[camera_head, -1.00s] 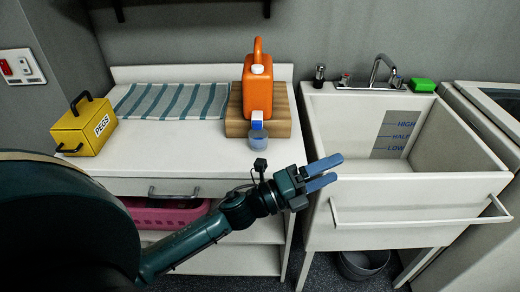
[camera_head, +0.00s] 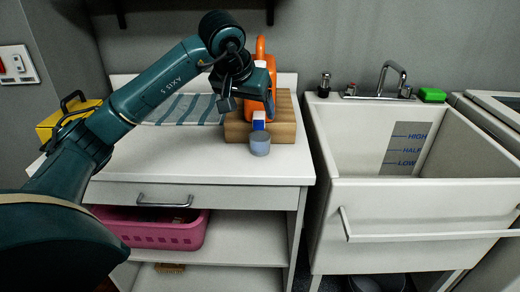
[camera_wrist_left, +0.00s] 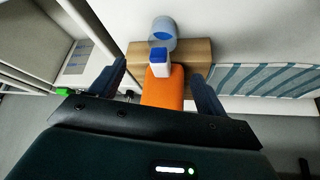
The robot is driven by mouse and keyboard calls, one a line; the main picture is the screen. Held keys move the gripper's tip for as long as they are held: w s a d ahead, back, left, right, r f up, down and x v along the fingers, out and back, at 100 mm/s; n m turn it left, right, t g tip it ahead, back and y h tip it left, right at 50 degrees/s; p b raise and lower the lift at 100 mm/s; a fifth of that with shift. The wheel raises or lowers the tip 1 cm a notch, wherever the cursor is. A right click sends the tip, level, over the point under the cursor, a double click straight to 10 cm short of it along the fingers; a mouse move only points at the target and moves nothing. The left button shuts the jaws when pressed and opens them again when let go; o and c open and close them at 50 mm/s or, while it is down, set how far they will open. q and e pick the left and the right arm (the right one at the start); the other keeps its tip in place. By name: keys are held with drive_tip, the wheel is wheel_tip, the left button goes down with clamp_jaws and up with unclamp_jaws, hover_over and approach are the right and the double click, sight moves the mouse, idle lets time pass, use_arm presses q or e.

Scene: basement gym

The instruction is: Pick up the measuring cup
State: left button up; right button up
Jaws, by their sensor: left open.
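The measuring cup (camera_head: 260,146) is a small translucent grey-blue cup standing on the white counter, in front of a wooden block. It also shows in the left wrist view (camera_wrist_left: 164,28), near the top. My left gripper (camera_head: 249,104) is open, pointing down in front of the orange jug (camera_head: 262,50) and partly hiding it. The gripper is above and behind the cup, apart from it. In the left wrist view its fingers stand either side of the orange jug (camera_wrist_left: 162,90) and a white-and-blue piece (camera_wrist_left: 158,62) between jug and cup. My right gripper is not in view.
The wooden block (camera_head: 284,122) carries the jug. A striped cloth (camera_head: 185,108) lies on the counter's left, a yellow box (camera_head: 48,125) beyond my arm. A white sink (camera_head: 430,205) stands to the right. The counter's front is clear; a pink basket (camera_head: 160,235) sits below.

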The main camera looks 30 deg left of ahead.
sight(257, 124)
use_arm(q)
drive_tip(key=x, duration=0.6)
drive_tip(key=shift+w+f, duration=0.15)
drive_tip(key=shift+f, duration=0.2)
drive_tip(key=shift+x, duration=2.65)
drive_tip(key=shift+a+f, duration=0.1)
drive_tip(key=shift+a, duration=0.1)
drive_tip(key=shift+c, duration=0.4)
drive_tip(key=c, duration=1.1)
